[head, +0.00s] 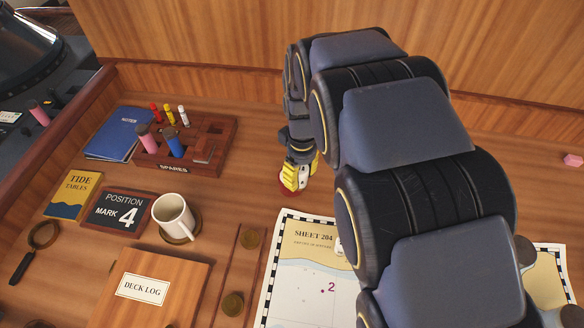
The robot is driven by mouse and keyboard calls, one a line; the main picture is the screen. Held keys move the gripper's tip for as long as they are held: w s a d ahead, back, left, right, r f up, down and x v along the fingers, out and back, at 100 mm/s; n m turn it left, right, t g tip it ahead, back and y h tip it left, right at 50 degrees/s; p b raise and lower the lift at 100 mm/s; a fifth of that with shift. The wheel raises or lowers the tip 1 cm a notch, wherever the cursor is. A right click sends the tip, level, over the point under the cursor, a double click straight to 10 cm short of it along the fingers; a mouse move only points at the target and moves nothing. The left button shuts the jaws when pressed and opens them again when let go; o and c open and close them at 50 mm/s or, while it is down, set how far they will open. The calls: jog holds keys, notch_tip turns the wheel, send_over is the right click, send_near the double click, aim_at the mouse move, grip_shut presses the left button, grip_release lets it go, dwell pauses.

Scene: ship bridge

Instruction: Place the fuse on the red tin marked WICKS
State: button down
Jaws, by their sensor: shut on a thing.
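My gripper (298,178), with yellow fingers, points down near the middle of the desk, just above the chart's top edge. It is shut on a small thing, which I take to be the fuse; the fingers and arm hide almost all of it. A red round thing (284,190) shows as a thin rim right under and beside the fingers. It may be the red tin, but no WICKS marking can be read. I cannot tell whether the held thing touches it.
A wooden SPARES rack (208,165) with several coloured pegs stands left of the gripper, beside a blue book (118,134). A white mug (172,215) is nearer, above the DECK LOG (175,265). A chart (285,270) lies below. My arm hides much of the right side.

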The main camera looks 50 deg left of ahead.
jog(key=w+a+f, duration=0.1)
jog(key=a+f, duration=0.1)
jog(key=w+a+f, duration=0.1)
jog(key=a+f, duration=0.1)
jog(key=a, duration=0.1)
jog(key=w+a+f, duration=0.2)
jog(key=a+f, duration=0.1)
jog(key=shift+a+f, duration=0.1)
jog(key=shift+a, duration=0.05)
jog(key=shift+w+a+f, duration=0.2)
jog(key=shift+a, duration=0.1)
jog(key=shift+w+a+f, duration=0.1)
jog(key=shift+a+f, duration=0.05)
jog(key=shift+f, duration=0.8)
jog(key=shift+w+a+f, duration=0.1)
jog(key=shift+f, duration=0.85)
jog(key=shift+f, duration=0.1)
jog(key=c, duration=0.8)
grip_release()
notch_tip(320, 180, up, 12)
jog(key=shift+r, duration=0.1)
